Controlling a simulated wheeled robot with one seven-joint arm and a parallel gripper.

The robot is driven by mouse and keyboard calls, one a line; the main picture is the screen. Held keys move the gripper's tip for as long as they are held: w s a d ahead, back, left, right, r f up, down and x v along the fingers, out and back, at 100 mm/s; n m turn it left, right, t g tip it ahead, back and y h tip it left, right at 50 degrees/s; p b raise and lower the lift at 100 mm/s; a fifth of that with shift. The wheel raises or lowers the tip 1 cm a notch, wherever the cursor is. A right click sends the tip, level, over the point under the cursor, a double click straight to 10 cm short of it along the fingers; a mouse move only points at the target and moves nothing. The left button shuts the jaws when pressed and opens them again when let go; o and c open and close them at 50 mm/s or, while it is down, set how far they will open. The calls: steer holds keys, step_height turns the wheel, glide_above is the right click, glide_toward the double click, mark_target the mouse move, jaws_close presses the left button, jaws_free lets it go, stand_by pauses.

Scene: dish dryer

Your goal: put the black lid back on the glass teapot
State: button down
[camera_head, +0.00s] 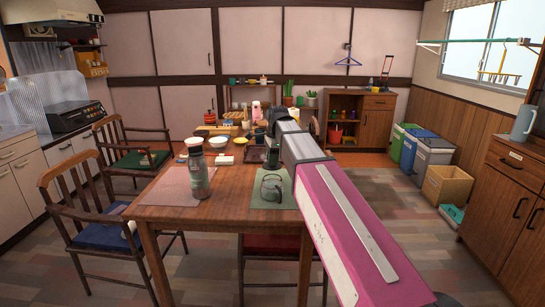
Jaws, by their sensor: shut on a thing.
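The glass teapot (271,188) stands upright on a green placemat (262,204) at the right part of the wooden table. Its clear body shows the mat through it. My gripper (273,163) hangs from the dark wrist at the end of my pink and grey arm, just above and behind the teapot in the picture. It is shut on a small dark thing that appears to be the black lid; the fingers and lid are dark and small, so their edges blur together. I cannot tell whether the lid touches the teapot's rim.
A white bowl (218,143), a cup (194,146) and a dark tray (255,155) are farther back. Chairs surround the table. Its front left edge is clear.

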mark_target(273, 169)
steer(key=shift+f, duration=2.25)
steer(key=shift+f, duration=0.15)
stand_by(0.5)
steer(key=shift+c, duration=2)
jaws_free()
steer(key=shift+r, duration=3.5)
jaws_close()
